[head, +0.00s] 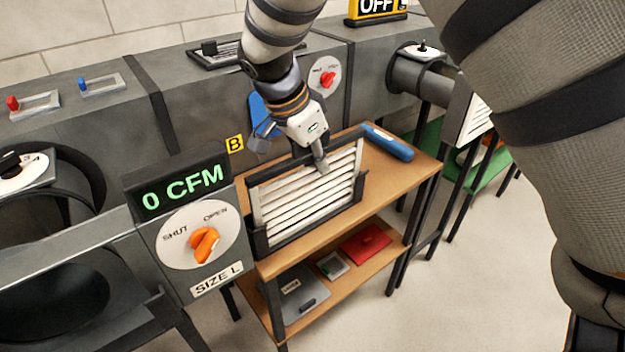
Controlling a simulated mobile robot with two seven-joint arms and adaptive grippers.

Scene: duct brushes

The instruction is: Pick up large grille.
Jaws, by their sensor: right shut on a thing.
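The large grille (305,205), with white slats, stands tilted in a black holder (268,245) on the wooden table in the middle of the head view. My right gripper (322,168) reaches down from above and is shut on the grille at its upper edge, a little right of its middle. The gripper hides a small part of the top slats. The grille's lower edge is hidden by the holder. My left gripper is not in view.
The wooden table (408,165) carries a blue cylinder (388,143) at its back right. Its lower shelf holds a red item (366,244) and grey items. A "SIZE L" panel with an orange knob (204,244) stands close on the left. Grey ducts run behind. Floor at right is clear.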

